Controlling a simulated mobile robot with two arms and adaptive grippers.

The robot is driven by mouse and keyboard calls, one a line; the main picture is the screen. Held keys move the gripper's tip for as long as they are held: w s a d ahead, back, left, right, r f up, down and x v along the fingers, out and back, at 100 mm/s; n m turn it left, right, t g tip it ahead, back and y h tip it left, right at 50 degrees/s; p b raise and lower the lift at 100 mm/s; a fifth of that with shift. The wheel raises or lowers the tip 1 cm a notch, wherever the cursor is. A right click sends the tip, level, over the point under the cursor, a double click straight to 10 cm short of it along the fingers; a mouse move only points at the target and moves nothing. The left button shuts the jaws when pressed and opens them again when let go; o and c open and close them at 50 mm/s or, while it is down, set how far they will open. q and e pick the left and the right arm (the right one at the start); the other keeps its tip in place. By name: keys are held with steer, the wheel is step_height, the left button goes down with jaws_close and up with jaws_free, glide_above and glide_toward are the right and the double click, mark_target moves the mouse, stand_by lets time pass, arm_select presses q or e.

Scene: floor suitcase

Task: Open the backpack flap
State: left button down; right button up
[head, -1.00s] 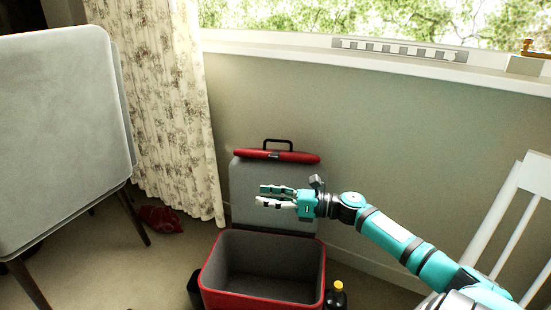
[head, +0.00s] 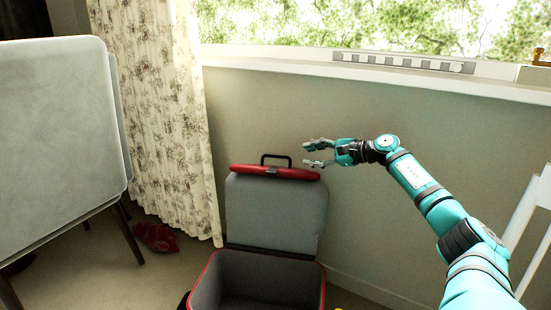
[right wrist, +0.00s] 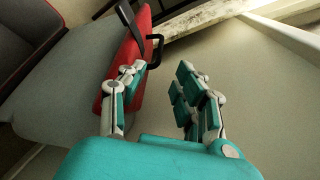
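The suitcase-like bag stands on the floor, with a grey-lined, red-rimmed body (head: 262,277) at the bottom of the head view. Its flap (head: 277,212) stands upright behind the body, swung open, with a red top edge (head: 300,173) and a black handle (head: 277,157). My right gripper (head: 310,154) is open and empty, just right of the handle and above the red edge. In the right wrist view the gripper (right wrist: 160,85) has its fingers apart; the red edge (right wrist: 130,60) lies by the left finger. My left gripper is out of view.
A grey table or panel (head: 60,150) stands at the left beside a floral curtain (head: 155,110). A red item (head: 157,237) lies on the floor. A window sill (head: 400,84) runs behind, and a white chair (head: 530,230) is at the right. A yellow cap (head: 339,308) barely shows at the bottom.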

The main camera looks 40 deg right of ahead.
mark_target(275, 156)
steer(key=b+x, duration=0.2)
steer(key=x, duration=1)
steer(key=shift+w+a+f+b, duration=0.1)
steer(key=shift+w+a+b, duration=0.1)
steer(key=shift+w+b, duration=0.15)
jaws_close()
